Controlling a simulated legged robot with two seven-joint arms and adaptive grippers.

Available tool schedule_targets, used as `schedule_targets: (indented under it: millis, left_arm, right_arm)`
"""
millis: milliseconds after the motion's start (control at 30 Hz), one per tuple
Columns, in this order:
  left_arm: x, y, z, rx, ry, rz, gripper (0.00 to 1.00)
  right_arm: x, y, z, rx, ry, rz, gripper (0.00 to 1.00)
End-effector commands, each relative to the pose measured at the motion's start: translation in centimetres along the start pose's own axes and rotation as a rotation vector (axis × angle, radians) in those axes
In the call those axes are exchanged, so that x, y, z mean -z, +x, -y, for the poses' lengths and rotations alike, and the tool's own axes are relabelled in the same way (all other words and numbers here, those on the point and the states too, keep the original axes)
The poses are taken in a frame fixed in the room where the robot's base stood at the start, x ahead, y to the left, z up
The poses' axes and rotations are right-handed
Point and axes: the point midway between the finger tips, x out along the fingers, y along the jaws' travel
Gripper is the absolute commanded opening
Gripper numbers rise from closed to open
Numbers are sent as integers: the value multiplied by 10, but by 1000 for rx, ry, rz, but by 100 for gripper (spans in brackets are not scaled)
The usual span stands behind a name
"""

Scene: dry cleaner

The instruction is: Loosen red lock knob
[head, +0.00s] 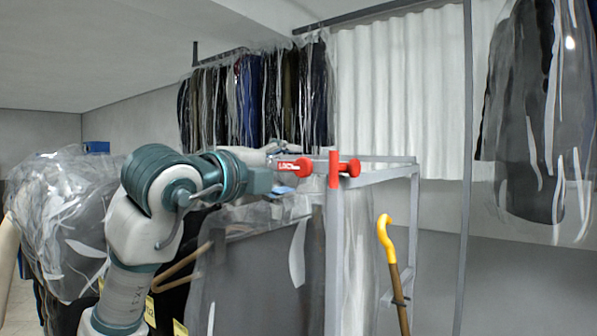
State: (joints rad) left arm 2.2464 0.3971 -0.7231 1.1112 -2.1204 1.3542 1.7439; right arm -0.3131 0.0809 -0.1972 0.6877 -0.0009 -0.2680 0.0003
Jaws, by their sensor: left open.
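A red lock knob (304,168) shows right of the picture's middle, beside a red piece with white lettering (287,166). An upright red part (334,168) and another red knob (350,168) sit just right of it, at the top corner of a grey metal frame (386,159). My left gripper (283,172) is close to the left side of the lettered piece and is open. Its fingers show only partly, and I cannot tell whether they touch the red piece. My right gripper is not in view.
Bagged clothes (255,98) hang on a rail behind. More plastic-covered garments hang below the gripper (255,270), at the left (62,205) and at the right (540,115).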

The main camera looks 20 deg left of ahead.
Motion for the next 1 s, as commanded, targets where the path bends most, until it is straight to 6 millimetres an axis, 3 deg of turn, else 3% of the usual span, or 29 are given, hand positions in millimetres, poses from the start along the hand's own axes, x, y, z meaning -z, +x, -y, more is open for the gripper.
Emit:
schedule_targets:
  millis: [200, 400, 1000]
  left_arm:
    - [-1, -48, -1, 1, 1, 2, 63]
    - [-2, -72, -2, -3, 0, 1, 63]
    - [-1, -76, -2, -3, 0, 0, 63]
  right_arm:
    - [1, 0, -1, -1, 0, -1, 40]
    - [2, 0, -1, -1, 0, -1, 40]
    - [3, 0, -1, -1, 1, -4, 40]
